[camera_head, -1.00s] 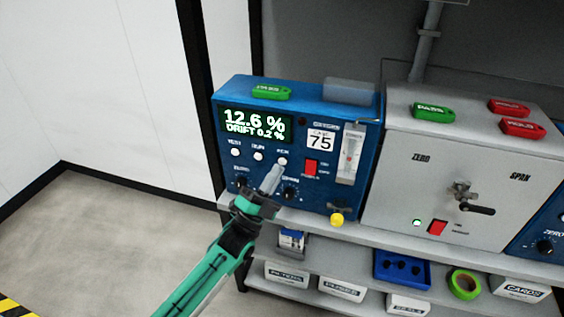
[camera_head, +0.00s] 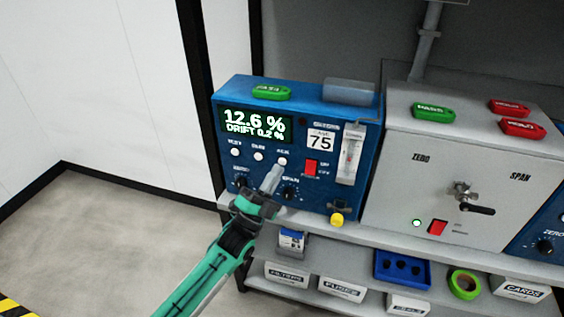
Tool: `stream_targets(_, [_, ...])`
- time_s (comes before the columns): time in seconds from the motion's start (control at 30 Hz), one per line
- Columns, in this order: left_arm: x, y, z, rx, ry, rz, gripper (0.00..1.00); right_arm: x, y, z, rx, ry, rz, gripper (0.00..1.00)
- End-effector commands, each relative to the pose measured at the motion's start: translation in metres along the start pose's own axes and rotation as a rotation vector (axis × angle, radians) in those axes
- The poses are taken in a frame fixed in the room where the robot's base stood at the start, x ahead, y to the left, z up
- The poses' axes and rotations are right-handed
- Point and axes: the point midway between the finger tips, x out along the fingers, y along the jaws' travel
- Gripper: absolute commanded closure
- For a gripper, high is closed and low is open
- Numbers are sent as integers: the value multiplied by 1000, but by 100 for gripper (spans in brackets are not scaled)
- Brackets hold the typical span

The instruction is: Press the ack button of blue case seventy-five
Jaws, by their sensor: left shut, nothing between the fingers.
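The blue case (camera_head: 330,190) with the label 75 stands on the upper shelf at the middle. Its screen (camera_head: 256,124) reads 12.6 % and DRIFT 0.2 %. Below the screen is a row of white buttons; the rightmost, the ack button (camera_head: 283,161), is under a small label that looks like ACK. My left gripper (camera_head: 274,171) is shut and empty, its tip just below and in front of the ack button. Whether the tip touches the button or the panel I cannot tell. My right gripper is not in view.
Two knobs, one of them the span knob (camera_head: 288,192), sit close to my gripper. A grey case (camera_head: 400,170) stands beside the blue one. The floor at left is clear.

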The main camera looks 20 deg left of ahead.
Motion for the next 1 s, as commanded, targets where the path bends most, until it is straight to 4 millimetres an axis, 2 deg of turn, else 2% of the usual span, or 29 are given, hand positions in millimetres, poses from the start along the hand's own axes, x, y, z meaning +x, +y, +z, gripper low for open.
stream_targets(1.0, [7, 5, 5, 0, 0, 0, 100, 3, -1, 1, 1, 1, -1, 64])
